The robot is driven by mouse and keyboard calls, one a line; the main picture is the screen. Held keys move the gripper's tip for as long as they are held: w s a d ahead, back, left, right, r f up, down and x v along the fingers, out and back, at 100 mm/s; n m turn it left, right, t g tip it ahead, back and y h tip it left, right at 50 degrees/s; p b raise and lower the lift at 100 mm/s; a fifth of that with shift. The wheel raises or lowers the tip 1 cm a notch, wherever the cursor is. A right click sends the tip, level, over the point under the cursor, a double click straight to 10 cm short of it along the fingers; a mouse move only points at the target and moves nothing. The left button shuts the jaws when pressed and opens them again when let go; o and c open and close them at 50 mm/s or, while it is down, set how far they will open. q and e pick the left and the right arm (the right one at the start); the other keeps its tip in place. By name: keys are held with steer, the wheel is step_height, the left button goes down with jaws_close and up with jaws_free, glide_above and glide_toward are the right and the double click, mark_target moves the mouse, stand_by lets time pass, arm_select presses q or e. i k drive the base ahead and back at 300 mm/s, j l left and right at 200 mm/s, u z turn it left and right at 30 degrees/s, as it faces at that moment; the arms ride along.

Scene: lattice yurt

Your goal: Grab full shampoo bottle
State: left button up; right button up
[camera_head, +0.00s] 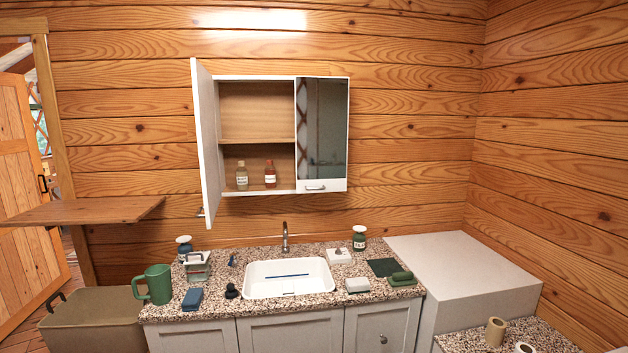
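Two small bottles stand upright on the lower shelf of the open wall cabinet (257,128). One is a pale, clear-looking bottle (242,178) with a white label, at the left. The other is a reddish-brown bottle (270,176) with a white label, to its right. A dark bottle with a pale top (359,240) stands at the back of the counter, and a bluish bottle with a white top (184,246) stands at its back left. The labels are too small to read, so I cannot tell which is the full shampoo bottle. Neither of my grippers shows.
The cabinet's left door (204,140) stands open; its mirrored right door (322,128) is shut. Below is a granite counter (220,300) with a white sink (290,292), faucet (286,238), green mug (155,284) and small items. A wooden shelf (80,211) juts out at left.

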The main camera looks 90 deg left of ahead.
mark_target(270, 171)
steer(key=u, duration=3.05)
steer(key=i+j, duration=0.1)
steer(key=i, duration=0.55)
steer(key=i+j+u, duration=0.1)
steer(key=i, duration=0.55)
